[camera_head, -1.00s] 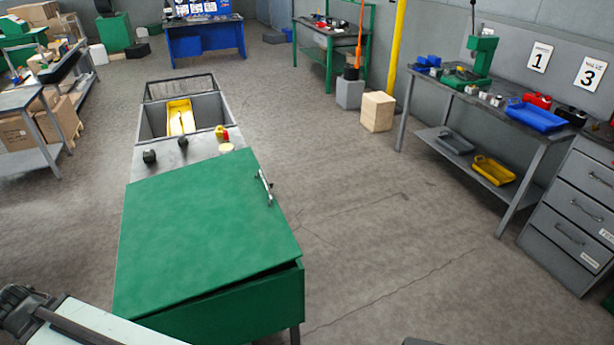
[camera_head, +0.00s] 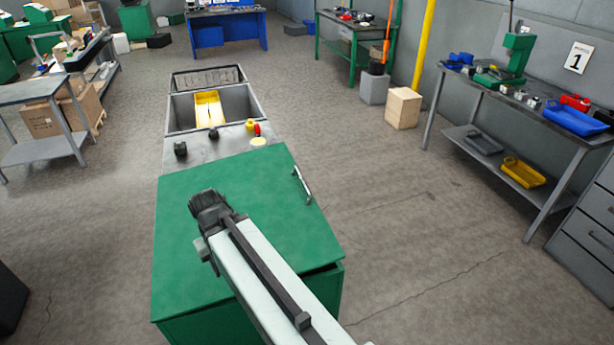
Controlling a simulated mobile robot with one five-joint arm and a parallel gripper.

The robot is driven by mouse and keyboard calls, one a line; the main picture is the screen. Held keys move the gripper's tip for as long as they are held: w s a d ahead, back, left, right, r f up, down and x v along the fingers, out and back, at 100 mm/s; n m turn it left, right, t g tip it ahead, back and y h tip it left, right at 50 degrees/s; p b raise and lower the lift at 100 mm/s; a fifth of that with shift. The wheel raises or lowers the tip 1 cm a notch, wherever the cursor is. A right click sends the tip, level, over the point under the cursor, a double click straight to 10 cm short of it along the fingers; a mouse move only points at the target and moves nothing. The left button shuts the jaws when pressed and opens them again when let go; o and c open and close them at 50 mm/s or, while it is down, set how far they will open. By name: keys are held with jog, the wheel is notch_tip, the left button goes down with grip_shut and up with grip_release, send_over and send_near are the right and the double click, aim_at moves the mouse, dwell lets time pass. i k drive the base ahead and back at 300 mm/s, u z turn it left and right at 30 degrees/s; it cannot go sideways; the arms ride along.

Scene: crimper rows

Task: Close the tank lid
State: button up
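A green unit stands in front of me, with a flat green panel (camera_head: 190,190) as its top, like a lid. A metal bar handle (camera_head: 302,186) runs along the panel's right edge. A narrow dark gap shows under the panel at its near right corner, above the green side wall (camera_head: 328,286). Behind it is an open grey basin (camera_head: 240,105) with a yellow tray (camera_head: 208,110) inside. My arm reaches over the green panel from the bottom. Its dark end (camera_head: 210,212) is over the panel's left part, away from the handle. The fingers cannot be made out.
A grey ledge (camera_head: 205,155) between panel and basin bears dark knobs and a small red and yellow item (camera_head: 255,128). A workbench (camera_head: 535,118) stands at right, grey drawers (camera_head: 590,225) at lower right, a wooden box (camera_head: 403,108) farther back. The floor right of the unit is clear.

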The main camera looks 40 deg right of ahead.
aim_at(266, 184)
jog(key=z, duration=0.1)
jog(key=i, duration=1)
jog(key=u, duration=0.1)
